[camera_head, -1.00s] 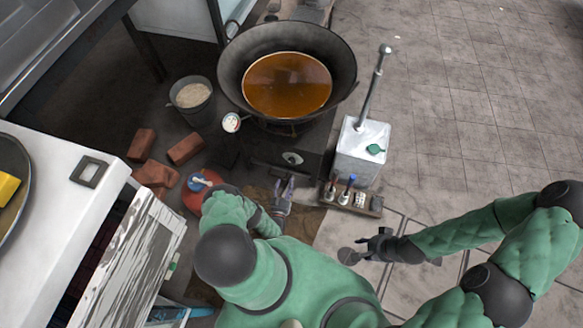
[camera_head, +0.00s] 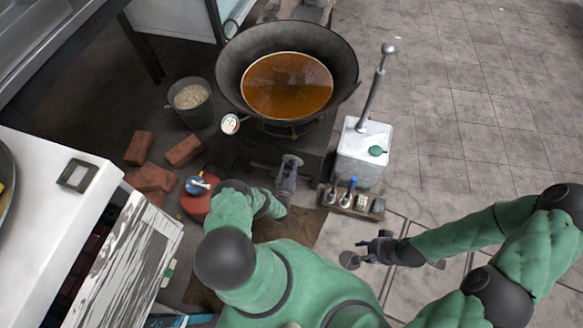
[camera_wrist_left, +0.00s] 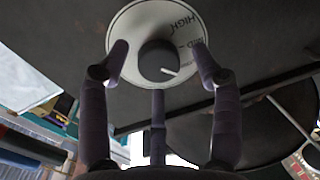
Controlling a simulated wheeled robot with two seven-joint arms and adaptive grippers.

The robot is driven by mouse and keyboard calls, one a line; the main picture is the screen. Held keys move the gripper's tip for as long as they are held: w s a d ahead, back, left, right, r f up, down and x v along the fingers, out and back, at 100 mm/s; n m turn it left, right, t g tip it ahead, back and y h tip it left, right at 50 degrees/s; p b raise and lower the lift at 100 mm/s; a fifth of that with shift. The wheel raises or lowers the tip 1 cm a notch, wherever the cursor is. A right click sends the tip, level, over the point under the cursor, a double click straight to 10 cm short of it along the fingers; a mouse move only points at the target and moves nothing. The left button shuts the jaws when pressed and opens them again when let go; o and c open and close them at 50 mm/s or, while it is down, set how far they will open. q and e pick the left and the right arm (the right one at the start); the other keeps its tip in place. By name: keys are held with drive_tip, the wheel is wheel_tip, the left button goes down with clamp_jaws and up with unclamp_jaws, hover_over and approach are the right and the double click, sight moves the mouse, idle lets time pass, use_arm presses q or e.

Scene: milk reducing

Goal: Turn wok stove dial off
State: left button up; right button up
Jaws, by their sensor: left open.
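The stove dial shows in the left wrist view as a dark round knob (camera_wrist_left: 157,62) on a white disc (camera_wrist_left: 186,22) marked HIGH and MID. The knob's white pointer line is toward the lower right. My left gripper (camera_head: 291,162) is open at the front of the stove (camera_head: 316,141). In the left wrist view its fingers (camera_wrist_left: 160,70) are spread around the knob; I cannot tell whether they touch it. In the head view the gripper hides the dial. My right gripper (camera_head: 366,250) is over the floor beside a grey disc-headed tool (camera_head: 350,260); its grip is unclear.
A wok (camera_head: 343,52) of brown liquid sits on the stove. A white canister (camera_head: 361,152) with a pump handle and a small rack (camera_head: 363,207) of bottles stand right of the gripper. A red gas bottle (camera_head: 195,204), bricks (camera_head: 150,178) and a bucket (camera_head: 191,105) are left.

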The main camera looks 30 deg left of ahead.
use_arm(q)
drive_tip(key=c, duration=1.1)
drive_tip(key=shift+w+a, duration=0.1)
